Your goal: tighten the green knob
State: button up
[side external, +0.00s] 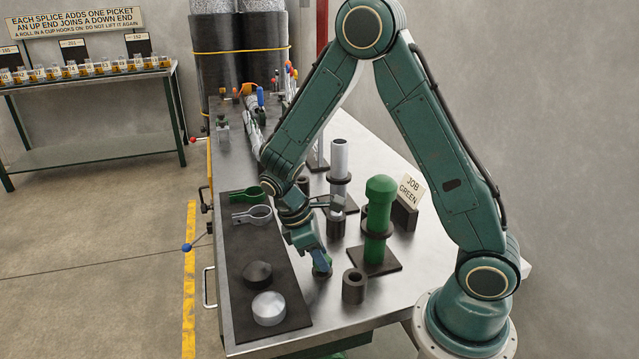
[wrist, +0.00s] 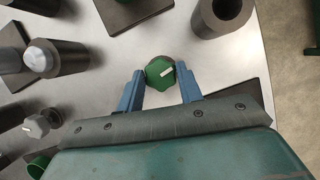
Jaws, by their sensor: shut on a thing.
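The green knob (wrist: 160,73) is a faceted cap with a short white mark on its top, which lies tilted in the wrist view. My gripper (wrist: 160,84) has its two blue fingers on either side of the knob and is shut on it. In the side external view my gripper (side external: 321,262) points down at the bench, and only a little green of the knob (side external: 322,271) shows at the fingertips. What lies under the knob is mostly hidden by the fingers.
A dark hollow cylinder (side external: 354,287) stands close right of my gripper. A green domed post (side external: 380,200) and a JOB GREEN card (side external: 411,189) stand behind it. A dark mat (side external: 262,247) with discs and ring clamps lies left. The front bench corner is clear.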

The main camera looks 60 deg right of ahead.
jog(key=shift+m, duration=0.3)
jog(key=m+y, duration=0.1)
jog(key=m, duration=0.2)
jog(key=m+y, duration=0.1)
jog(key=m, duration=0.2)
jog(key=shift+d+g+y, duration=0.2)
jog(key=shift+g+y, duration=0.1)
jog(key=m+y, duration=0.1)
jog(key=m, duration=0.2)
jog(key=shift+d+m, duration=0.1)
jog(key=shift+m, duration=0.2)
jog(key=shift+m+y, duration=0.8)
jog(key=shift+m, duration=0.9)
jog(key=shift+t, duration=0.4)
jog(key=o, duration=1)
